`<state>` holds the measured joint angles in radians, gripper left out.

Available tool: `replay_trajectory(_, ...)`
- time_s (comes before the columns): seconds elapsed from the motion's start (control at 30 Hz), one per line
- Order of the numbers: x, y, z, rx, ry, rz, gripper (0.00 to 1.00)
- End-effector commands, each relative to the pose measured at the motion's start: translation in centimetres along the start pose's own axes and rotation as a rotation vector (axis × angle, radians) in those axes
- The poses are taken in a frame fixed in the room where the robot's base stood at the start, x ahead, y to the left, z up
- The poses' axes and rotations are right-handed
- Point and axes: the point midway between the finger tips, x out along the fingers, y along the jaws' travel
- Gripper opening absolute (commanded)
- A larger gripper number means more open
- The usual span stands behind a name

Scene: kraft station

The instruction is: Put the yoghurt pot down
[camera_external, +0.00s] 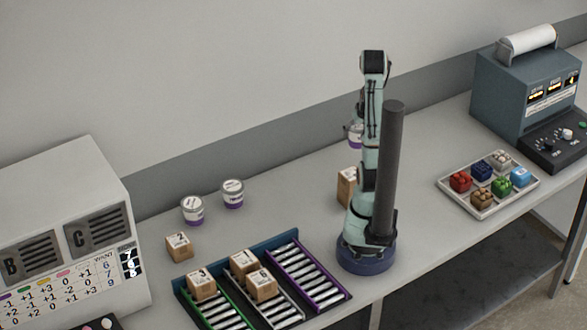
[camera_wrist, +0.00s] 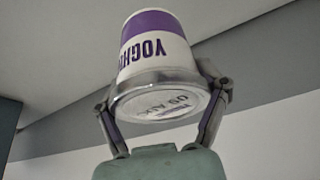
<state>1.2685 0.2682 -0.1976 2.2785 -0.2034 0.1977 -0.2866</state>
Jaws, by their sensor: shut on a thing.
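A white yoghurt pot with a purple band (camera_wrist: 155,45) is between the fingers of my gripper (camera_wrist: 163,90) in the wrist view. The fingers are shut on it near its grey lid. In the external view the held pot (camera_external: 355,138) shows partly behind my arm, raised above the bench. Much of my gripper is hidden there by my arm. Two similar pots (camera_external: 193,210) (camera_external: 232,193) stand apart on the bench at left.
A cardboard box (camera_external: 346,187) stands behind my arm; another box (camera_external: 179,247) is at left. A rack with roller lanes (camera_external: 320,285) holds several boxes. A tray (camera_external: 487,211) of coloured items and a blue-grey machine (camera_external: 505,95) are at right. Bench between pots and arm is clear.

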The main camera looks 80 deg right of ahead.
Motion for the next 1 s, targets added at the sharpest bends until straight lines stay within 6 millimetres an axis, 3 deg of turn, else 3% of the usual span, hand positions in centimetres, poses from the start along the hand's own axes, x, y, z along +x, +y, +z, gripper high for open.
replay_trajectory(0.17,-0.6,-6.5,1.5,-0.326,0.003,-0.151,0.32)
replay_trajectory(0.4,-3.1,-16.4,6.4,-0.933,0.005,-0.428,0.31)
replay_trajectory(0.5,-4.2,-18.9,8.4,-1.123,0.006,-0.513,0.31)
replay_trajectory(0.63,-4.9,-20.5,9.8,-1.259,0.004,-0.576,0.31)
replay_trajectory(0.77,-3.7,-21.7,9.1,-1.297,0.002,-0.593,0.31)
replay_trajectory(1.0,1.5,-24.6,4.8,-1.292,0.003,-0.592,0.31)
